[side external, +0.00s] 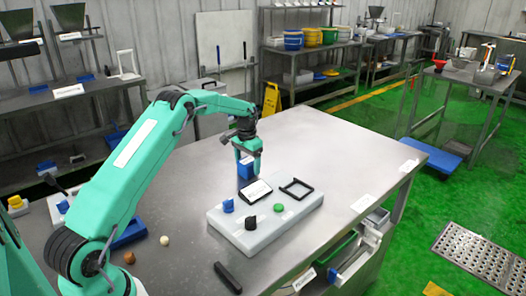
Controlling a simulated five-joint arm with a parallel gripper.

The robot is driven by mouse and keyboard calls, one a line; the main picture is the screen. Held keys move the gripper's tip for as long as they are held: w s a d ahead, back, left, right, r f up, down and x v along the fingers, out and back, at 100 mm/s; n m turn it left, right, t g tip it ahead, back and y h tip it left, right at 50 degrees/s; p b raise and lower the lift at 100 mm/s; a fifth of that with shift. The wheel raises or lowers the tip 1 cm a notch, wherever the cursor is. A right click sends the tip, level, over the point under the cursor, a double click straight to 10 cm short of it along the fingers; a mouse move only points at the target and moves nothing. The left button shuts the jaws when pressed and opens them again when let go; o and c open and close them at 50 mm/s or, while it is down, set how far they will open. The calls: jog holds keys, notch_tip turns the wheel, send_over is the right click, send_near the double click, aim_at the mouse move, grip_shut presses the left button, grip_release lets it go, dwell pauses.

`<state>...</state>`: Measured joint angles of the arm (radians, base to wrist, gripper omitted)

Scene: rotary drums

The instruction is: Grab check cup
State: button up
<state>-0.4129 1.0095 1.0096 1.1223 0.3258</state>
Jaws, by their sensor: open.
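My gripper (249,158) points down over the middle of the steel table (330,150), behind the control box, with its jaws open. A small blue block-like thing (244,170) is at the fingertips, partly hidden by them. It may be the check cup, but it is too small to tell. I cannot tell whether it stands between the fingers or just behind them, or whether they touch it.
A pale control box (222,224) with knobs, a green button (278,208) and a black square frame (296,188) lies just in front of my gripper. A black bar (228,277) lies near the front edge. The table's right side is mostly clear.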

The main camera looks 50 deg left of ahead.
aim_at(247, 160)
jog(key=shift+c, duration=0.5)
jog(key=c, duration=1)
jog(key=shift+c, duration=0.2)
jog(key=shift+r, duration=0.1)
jog(key=shift+r, duration=0.45)
notch_tip(247, 160, up, 3)
jog(key=shift+f, duration=0.1)
jog(key=s+d+r, duration=0.1)
jog(key=d+r, duration=0.6)
jog(key=d, duration=0.4)
jog(key=shift+s+d, duration=0.25)
jog(key=shift+d, duration=0.05)
